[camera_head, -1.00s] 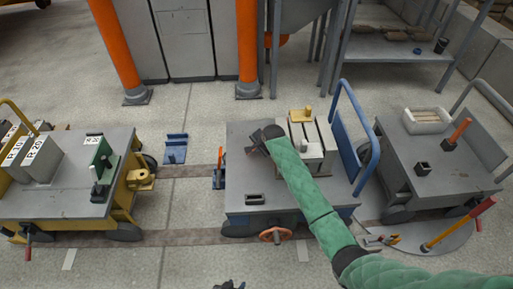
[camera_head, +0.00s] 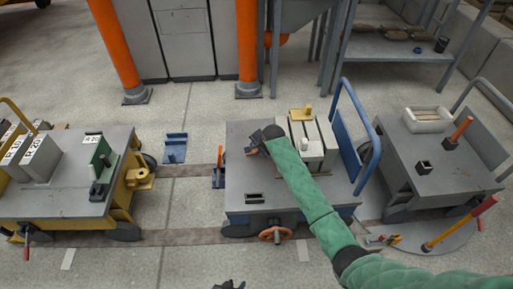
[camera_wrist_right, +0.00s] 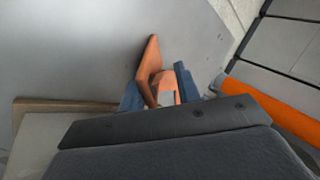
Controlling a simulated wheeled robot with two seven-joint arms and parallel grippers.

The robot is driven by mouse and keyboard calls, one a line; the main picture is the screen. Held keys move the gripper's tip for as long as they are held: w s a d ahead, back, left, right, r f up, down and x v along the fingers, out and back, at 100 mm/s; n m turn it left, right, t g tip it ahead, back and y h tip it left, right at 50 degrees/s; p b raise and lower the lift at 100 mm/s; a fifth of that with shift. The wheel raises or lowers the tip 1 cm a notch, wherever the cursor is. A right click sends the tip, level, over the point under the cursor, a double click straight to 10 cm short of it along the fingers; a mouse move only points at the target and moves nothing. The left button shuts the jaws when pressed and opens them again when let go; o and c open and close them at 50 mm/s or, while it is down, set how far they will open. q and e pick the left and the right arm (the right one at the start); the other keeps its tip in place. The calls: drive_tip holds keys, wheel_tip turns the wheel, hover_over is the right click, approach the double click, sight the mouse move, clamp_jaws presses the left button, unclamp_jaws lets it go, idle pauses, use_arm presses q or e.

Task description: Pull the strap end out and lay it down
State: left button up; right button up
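My right arm, in a green sleeve, reaches in from the lower right to the middle cart (camera_head: 235,180). Its gripper (camera_head: 256,143) is low over the cart's top, left of several pale upright blocks (camera_head: 313,145). A small orange piece, perhaps the strap end (camera_head: 249,151), shows at its tip. In the right wrist view an orange strip (camera_wrist_right: 150,70) stands between the blue fingers of the right gripper (camera_wrist_right: 160,92). I cannot tell whether they grip it. My left gripper (camera_head: 228,285) shows only as a small dark shape at the bottom edge, away from the cart.
A blue handle rail (camera_head: 352,130) bounds the cart's right side. A dark slotted block (camera_head: 254,198) lies near its front edge. A yellow cart (camera_head: 70,190) stands left, a grey cart (camera_head: 440,165) right. The cart's top left of the blocks is mostly bare.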

drive_tip(key=shift+r, duration=0.15)
wheel_tip(320, 180, up, 9)
drive_tip(key=p, duration=0.9)
drive_tip(key=shift+f+p, duration=0.2)
drive_tip(key=shift+p, duration=0.1)
drive_tip(key=s+d+r+n+g, duration=0.1)
drive_tip(key=d+r+n, duration=0.1)
drive_tip(key=r, duration=0.5)
drive_tip(key=s+d+r+n+g+h+b, duration=0.1)
drive_tip(key=s+d+r+n, duration=0.1)
drive_tip(key=d+r, duration=0.3)
drive_tip(key=s+d+r+n+g+h, duration=0.1)
drive_tip(key=s+d+r+n+g, duration=0.1)
drive_tip(key=r, duration=0.6)
drive_tip(key=shift+d+r+n, duration=0.4)
drive_tip(key=shift+d+n, duration=0.2)
drive_tip(key=shift+d, duration=0.55)
